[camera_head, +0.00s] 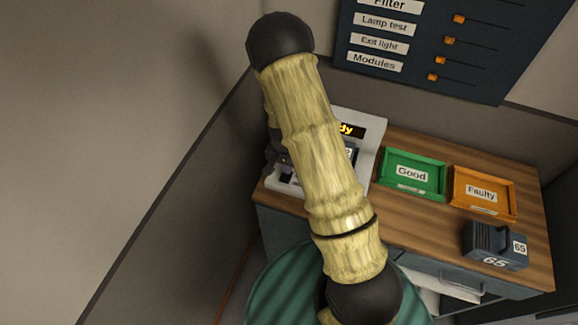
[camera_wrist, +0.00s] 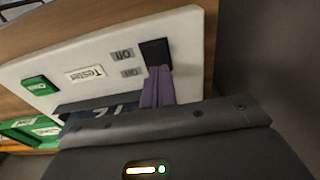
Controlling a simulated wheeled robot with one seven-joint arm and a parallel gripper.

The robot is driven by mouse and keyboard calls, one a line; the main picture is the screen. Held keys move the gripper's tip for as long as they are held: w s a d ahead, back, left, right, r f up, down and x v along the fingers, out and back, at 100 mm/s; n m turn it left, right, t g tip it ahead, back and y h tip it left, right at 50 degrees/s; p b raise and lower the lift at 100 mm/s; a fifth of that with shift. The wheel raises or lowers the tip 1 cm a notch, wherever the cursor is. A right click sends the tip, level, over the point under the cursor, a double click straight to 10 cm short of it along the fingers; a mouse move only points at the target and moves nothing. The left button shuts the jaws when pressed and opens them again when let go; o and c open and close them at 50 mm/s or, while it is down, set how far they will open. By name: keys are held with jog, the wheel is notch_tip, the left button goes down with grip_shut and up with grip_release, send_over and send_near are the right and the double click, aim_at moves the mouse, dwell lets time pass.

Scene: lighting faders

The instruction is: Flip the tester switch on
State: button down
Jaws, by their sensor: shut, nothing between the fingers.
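The tester (camera_head: 372,133) is a pale box on the bench, largely hidden behind my arm in the head view; its lit display shows only the letters "dy". In the wrist view the tester's pale panel (camera_wrist: 99,53) carries a "Tester" label, two small on/off labels and a black switch (camera_wrist: 155,52). My gripper (camera_wrist: 159,74) is shut and empty; its purple fingertips are at the lower edge of the switch, and I cannot tell whether they touch it. The switch's position is unclear. A dark module (camera_wrist: 100,108) with partly hidden digits sits at the tester.
A green "Good" tray (camera_head: 413,190) and an orange "Faulty" tray (camera_head: 483,208) stand right of the tester. A dark module marked 65 (camera_head: 495,246) stands at the bench's front right. A wall panel (camera_head: 430,50) with several orange sliders hangs above. A wall is close on the left.

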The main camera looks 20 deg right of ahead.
jog(key=shift+d, duration=0.1)
jog(key=shift+s, duration=0.1)
jog(key=shift+s+a+r, duration=0.2)
jog(key=shift+s+a, duration=0.3)
jog(key=shift+s, duration=0.1)
jog(key=shift+r, duration=0.1)
jog(key=r+p, duration=0.2)
jog(key=r, duration=0.1)
jog(key=r+p, duration=0.1)
jog(key=p, duration=0.1)
jog(key=shift+w+d+r, duration=0.1)
jog(key=shift+w+r, duration=0.15)
jog(key=shift+w, duration=0.05)
jog(key=shift+w+r+b, duration=0.15)
jog(key=shift+r+b, duration=0.15)
jog(key=shift+b, duration=0.2)
notch_tip(320, 180, up, 9)
jog(key=b, duration=0.1)
jog(key=shift+w+d+f, duration=0.2)
jog(key=shift+w+d, duration=0.1)
jog(key=shift+d, duration=0.05)
